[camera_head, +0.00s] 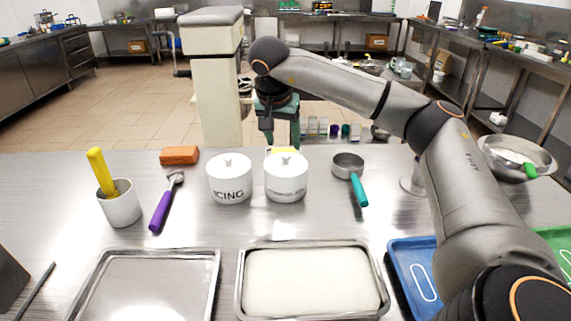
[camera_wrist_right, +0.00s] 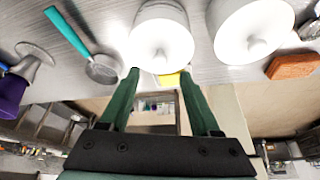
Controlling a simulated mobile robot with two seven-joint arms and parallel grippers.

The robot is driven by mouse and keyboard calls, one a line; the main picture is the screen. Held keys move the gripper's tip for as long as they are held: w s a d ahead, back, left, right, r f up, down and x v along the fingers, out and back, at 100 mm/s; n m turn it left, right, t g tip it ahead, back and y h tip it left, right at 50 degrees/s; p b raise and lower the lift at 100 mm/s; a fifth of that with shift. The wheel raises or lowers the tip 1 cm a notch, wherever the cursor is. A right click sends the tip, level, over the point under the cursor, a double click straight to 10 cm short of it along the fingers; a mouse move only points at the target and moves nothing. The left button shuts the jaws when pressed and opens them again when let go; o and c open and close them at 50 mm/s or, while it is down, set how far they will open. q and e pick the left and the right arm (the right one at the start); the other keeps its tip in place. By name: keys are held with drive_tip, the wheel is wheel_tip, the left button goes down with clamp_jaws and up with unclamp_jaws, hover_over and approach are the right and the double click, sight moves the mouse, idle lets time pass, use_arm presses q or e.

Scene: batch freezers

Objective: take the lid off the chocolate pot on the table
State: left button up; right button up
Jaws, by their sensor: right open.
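The chocolate pot (camera_head: 286,183) is a white pot with dark lettering too small to read surely. It stands upright on the steel table, just right of the white ICING pot (camera_head: 229,184). Its white lid (camera_head: 286,161) with a small knob is on. My right gripper (camera_head: 281,143) is behind and above the chocolate pot, open and empty. In the right wrist view the pot's lid (camera_wrist_right: 160,45) lies just beyond the two green fingertips (camera_wrist_right: 159,77), apart from them. The ICING pot's lid (camera_wrist_right: 255,35) shows to the right there. My left gripper is not in view.
A yellow block (camera_head: 284,150) lies behind the chocolate pot. A steel scoop with a teal handle (camera_head: 359,188) lies right, a purple-handled tool (camera_head: 161,210) left. Two metal trays (camera_head: 216,285) (camera_head: 240,290) are in front. A blue tray (camera_head: 405,262) sits under my right arm.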

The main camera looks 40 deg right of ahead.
sight(285, 155)
drive_tip(key=x, duration=0.5)
drive_tip(key=shift+f, duration=0.15)
drive_tip(key=shift+s+a, duration=0.1)
clamp_jaws()
idle(0.4)
